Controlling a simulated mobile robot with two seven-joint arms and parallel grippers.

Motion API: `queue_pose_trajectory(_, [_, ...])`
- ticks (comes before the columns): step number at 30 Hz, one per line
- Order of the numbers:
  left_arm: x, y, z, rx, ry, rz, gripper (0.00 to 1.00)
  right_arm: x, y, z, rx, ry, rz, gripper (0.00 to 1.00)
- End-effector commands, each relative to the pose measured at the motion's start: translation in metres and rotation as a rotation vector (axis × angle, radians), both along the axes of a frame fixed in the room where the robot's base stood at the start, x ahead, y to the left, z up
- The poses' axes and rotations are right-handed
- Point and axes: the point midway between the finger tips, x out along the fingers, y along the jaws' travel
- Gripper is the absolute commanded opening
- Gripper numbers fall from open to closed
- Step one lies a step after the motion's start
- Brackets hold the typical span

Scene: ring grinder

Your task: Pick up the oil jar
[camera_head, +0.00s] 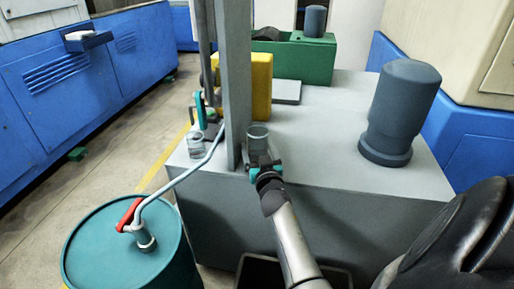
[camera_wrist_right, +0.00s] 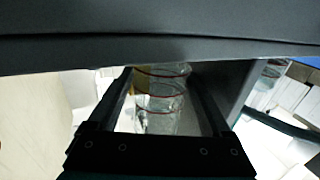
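The oil jar, a clear glass jar (camera_head: 258,137), stands on the near edge of the grey cabinet top, right beside a grey post. My right gripper (camera_head: 263,164) is in front of it at the cabinet's edge. In the right wrist view the jar (camera_wrist_right: 162,95) shows red lines and lies between the two fingers of the right gripper (camera_wrist_right: 162,88). The fingers are apart, and the jar does not look clamped. Exact contact is hard to tell. A second glass jar (camera_head: 196,146) stands left of the post. My left gripper is not in view.
The post (camera_head: 237,85) rises close to the jar's left. A teal drum (camera_head: 115,245) with a red-handled pump stands front left. A dark grey motor (camera_head: 400,110) stands at right, and a yellow box (camera_head: 260,85) stands behind. The cabinet top (camera_head: 320,135) between jar and motor is clear.

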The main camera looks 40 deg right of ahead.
Motion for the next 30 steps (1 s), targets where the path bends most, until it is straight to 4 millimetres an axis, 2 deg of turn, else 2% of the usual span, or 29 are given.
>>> queue_pose_trajectory(2, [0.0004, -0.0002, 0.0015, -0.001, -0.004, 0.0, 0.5, 0.0, 0.0001, -0.0001, 0.0, 0.0, 0.0, 0.73])
queue_pose_trajectory(18, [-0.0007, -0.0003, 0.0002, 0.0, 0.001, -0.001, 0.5, 0.0002, -0.0001, 0.0004, 0.0, -0.001, 0.0, 0.14])
queue_pose_trajectory(30, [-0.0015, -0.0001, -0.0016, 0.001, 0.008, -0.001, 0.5, -0.0005, -0.0007, 0.0027, -0.001, 0.0, 0.0, 0.13])
